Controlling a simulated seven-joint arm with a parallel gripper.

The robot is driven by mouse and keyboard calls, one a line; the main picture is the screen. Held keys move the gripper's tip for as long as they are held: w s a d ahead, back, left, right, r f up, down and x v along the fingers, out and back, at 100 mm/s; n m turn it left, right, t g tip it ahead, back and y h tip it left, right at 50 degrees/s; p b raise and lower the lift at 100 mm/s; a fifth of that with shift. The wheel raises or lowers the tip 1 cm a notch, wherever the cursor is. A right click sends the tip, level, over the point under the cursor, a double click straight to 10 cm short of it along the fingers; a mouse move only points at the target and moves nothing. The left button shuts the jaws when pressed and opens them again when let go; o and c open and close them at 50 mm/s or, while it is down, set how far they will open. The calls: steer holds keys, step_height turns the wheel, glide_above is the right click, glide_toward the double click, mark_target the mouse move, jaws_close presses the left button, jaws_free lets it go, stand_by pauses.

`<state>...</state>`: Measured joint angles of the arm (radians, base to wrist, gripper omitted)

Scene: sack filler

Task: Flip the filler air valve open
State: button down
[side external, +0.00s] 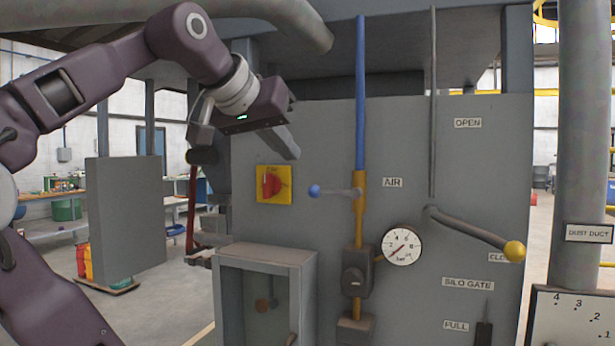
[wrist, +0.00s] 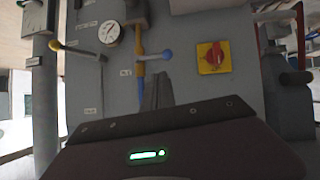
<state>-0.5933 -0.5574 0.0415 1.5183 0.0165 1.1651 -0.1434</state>
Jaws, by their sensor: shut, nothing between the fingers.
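The air valve lever is a short grey handle with a blue ball knob (side external: 315,191). It points level to the left from the yellow valve body (side external: 360,197), across the vertical pipe beside the AIR label. In the wrist view, which is turned over, the blue knob (wrist: 167,54) shows to the right of the yellow pipe (wrist: 140,72). My gripper (side external: 290,152) is shut and empty, above and left of the knob and apart from it. Its fingers (wrist: 157,88) also show in the wrist view.
A red rotary switch on a yellow plate (side external: 273,184) lies left of the lever. A pressure gauge (side external: 402,246) is below right. A silo gate lever with a yellow knob (side external: 514,250) is further right. An open grey box (side external: 266,252) stands below.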

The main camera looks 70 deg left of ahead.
mark_target(335, 192)
steer(key=r, duration=0.1)
steer(key=a+r+y, duration=0.1)
steer(key=s+r+n, duration=0.1)
steer(key=shift+a+r, duration=0.1)
steer(key=shift+a, duration=0.15)
steer(key=d+f+x, duration=0.1)
steer(key=f+x, duration=0.1)
steer(key=x, duration=1.1)
steer(key=shift+s+f, duration=0.15)
steer(key=shift+s, duration=0.3)
steer(key=shift+d, duration=0.1)
